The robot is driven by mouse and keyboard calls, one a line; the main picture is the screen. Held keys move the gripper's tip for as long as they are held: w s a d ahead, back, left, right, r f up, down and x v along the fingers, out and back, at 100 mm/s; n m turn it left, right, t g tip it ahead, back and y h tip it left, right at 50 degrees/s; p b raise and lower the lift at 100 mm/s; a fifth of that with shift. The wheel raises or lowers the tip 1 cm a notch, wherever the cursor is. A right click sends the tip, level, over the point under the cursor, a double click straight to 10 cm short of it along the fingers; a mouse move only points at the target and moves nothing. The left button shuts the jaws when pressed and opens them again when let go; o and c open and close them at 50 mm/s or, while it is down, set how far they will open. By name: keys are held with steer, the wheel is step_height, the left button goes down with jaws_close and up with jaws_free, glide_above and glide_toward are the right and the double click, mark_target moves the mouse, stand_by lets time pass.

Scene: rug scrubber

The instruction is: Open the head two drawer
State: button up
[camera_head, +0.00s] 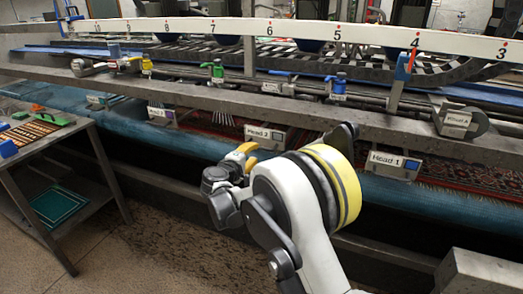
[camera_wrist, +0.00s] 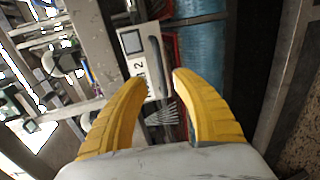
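The head two drawer is a pale box front labelled "Head 2" (camera_head: 265,133), with a dark square at one end, set along the machine's front rail. In the wrist view the same drawer front (camera_wrist: 146,47) lies ahead of the fingertips, turned on its side, with a long dark strip along it. My gripper (camera_head: 243,152) is just in front of and slightly left of the drawer in the head view. Its two yellow fingers (camera_wrist: 158,77) are apart with nothing held between them. I cannot tell whether the fingers touch the drawer. The drawer's lower part is partly hidden by my arm.
Similar boxes, Head 1 (camera_head: 393,165) and Head 3 (camera_head: 161,115), sit to either side. A blue roller (camera_head: 445,196) runs below them. A tool table (camera_head: 62,150) stands at the left. A long beam (camera_head: 215,97) crosses above the drawers. Floor is clear at lower left.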

mark_target(260, 148)
steer(key=b+x, duration=0.2)
steer(key=x, duration=0.5)
steer(key=shift+a, duration=0.1)
steer(key=shift+c, duration=0.5)
jaws_close()
